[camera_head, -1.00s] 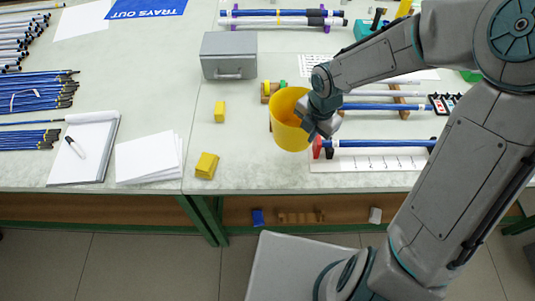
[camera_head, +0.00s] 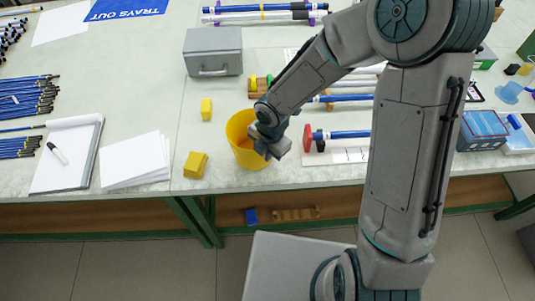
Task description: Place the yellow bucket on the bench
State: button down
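The yellow bucket (camera_head: 243,146) is upright, over the front part of the pale bench (camera_head: 215,165), left of centre. My gripper (camera_head: 272,150) is at the bucket's right side and shut on it. The fingertips are partly hidden against the bucket, and the gripper covers part of its right wall. I cannot tell whether the bucket's base touches the bench or hangs slightly above it.
A grey box (camera_head: 213,52) stands behind. Right of my gripper is a blue rod on a stand with a red disc (camera_head: 307,138). Papers (camera_head: 135,160) and a notepad (camera_head: 66,155) lie left.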

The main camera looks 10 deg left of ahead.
jog(key=shift+f, duration=0.2)
jog(key=shift+f, duration=0.2)
jog(key=c, duration=1.7)
grip_release()
jog(key=shift+r, duration=0.1)
